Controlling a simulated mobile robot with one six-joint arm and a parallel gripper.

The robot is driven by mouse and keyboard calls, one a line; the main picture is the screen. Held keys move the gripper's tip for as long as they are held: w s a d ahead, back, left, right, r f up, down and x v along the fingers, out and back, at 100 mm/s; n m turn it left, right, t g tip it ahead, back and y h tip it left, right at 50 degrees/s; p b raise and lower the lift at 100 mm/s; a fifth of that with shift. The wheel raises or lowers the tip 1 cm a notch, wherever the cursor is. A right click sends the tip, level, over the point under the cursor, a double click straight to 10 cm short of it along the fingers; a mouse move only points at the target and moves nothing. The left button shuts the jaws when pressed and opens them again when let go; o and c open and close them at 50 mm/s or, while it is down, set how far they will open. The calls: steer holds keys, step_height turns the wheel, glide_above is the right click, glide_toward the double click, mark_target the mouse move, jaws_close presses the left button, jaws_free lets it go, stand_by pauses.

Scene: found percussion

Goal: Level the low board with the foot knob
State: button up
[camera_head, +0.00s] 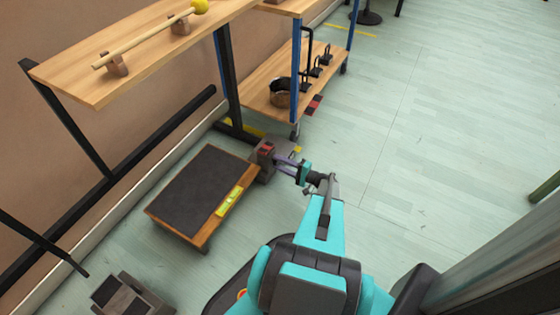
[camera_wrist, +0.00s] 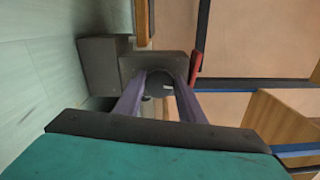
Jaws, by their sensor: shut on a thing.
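The low board (camera_head: 200,188) lies near the floor at left centre in the head view, with a dark top and wooden edges. A yellow-green strip (camera_head: 230,202), which looks like a level, sits on its right edge; its reading is too small to tell. A grey block (camera_head: 262,152) with a red part stands at the board's far right corner. My gripper (camera_head: 279,160) reaches this block from the right. In the wrist view its two fingers (camera_wrist: 160,82) are shut on the round dark foot knob (camera_wrist: 160,90) in front of the grey block (camera_wrist: 103,65). The fingers partly hide the knob.
A wooden shelf (camera_head: 120,62) with a yellow-headed mallet (camera_head: 150,38) overhangs behind the board. A blue-posted cart (camera_head: 265,107) holding a metal pot (camera_head: 281,92) stands beyond. Grey blocks (camera_head: 130,297) lie at bottom left.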

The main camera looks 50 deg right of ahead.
steer(key=shift+m+p, duration=0.6)
steer(key=shift+m, duration=0.4)
steer(key=o, duration=1)
steer(key=shift+o, duration=0.2)
steer(key=shift+s, duration=0.1)
steer(key=p+v, duration=0.3)
steer(key=v, duration=1)
steer(key=shift+s, duration=0.35)
steer(key=shift+d, duration=0.1)
